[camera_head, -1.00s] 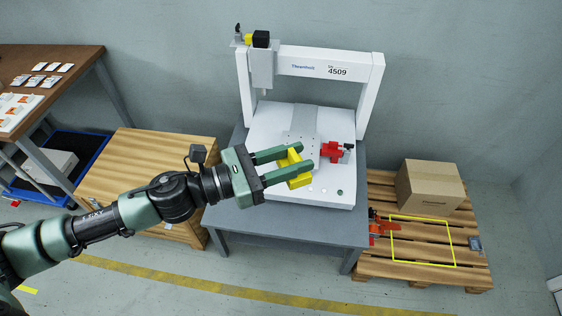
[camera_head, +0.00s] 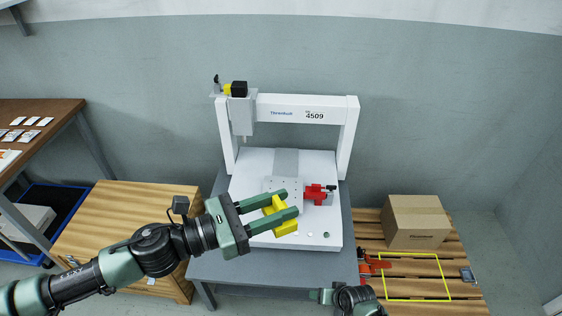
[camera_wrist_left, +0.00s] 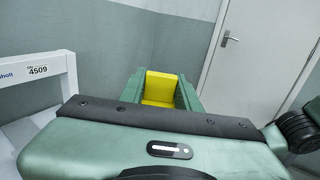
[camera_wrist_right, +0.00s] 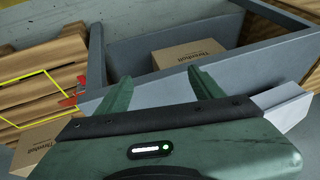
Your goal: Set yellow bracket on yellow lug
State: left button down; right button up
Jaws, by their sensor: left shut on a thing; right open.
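My left gripper (camera_head: 288,202) is shut on the yellow bracket (camera_head: 285,227) and holds it over the front part of the white machine bed. In the left wrist view the yellow bracket (camera_wrist_left: 160,86) shows between the two green fingers. A small yellow piece (camera_head: 228,89) sits at the top left of the gantry beside a black block. I cannot tell whether it is the yellow lug. My right gripper is open and empty in the right wrist view (camera_wrist_right: 152,82). In the head view only part of my right arm shows at the bottom edge.
The white gantry (camera_head: 290,103) stands behind the bed (camera_head: 310,228). A cardboard box (camera_head: 416,222) stands on the pallet (camera_head: 365,217) at right. A wooden cabinet (camera_head: 115,230) stands at left.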

jog(key=w+a+r+y, duration=0.1)
jog(key=w+a+r, duration=0.5)
jog(key=r, duration=0.4)
jog(key=w+a+r+y, duration=0.2)
jog(key=w+a+r, duration=0.1)
jog(key=w+r, duration=0.65)
jog(key=w+a+r+n+y, duration=0.1)
jog(key=a+r, duration=0.3)
jog(key=r, duration=0.5)
jog(key=w+a+r+n+y, duration=0.1)
jog(key=a+r, duration=0.3)
jog(key=r, duration=0.6)
notch_tip(320, 180, up, 24)
jog(key=n+g+h, duration=0.3)
jog(key=n+h, duration=0.1)
jog(key=h, duration=0.3)
send_over(277, 202)
jog(key=s, duration=0.1)
jog(key=shift+s+d+f, duration=0.25)
jog(key=shift+d+f, duration=0.15)
jog(key=shift+f, duration=0.2)
jog(key=f, duration=0.3)
jog(key=w+f, duration=0.1)
jog(key=f, duration=0.3)
jog(key=a+f, duration=0.1)
jog(key=f, duration=0.2)
jog(key=shift+w+f, duration=0.3)
jog(key=shift+f, duration=0.1)
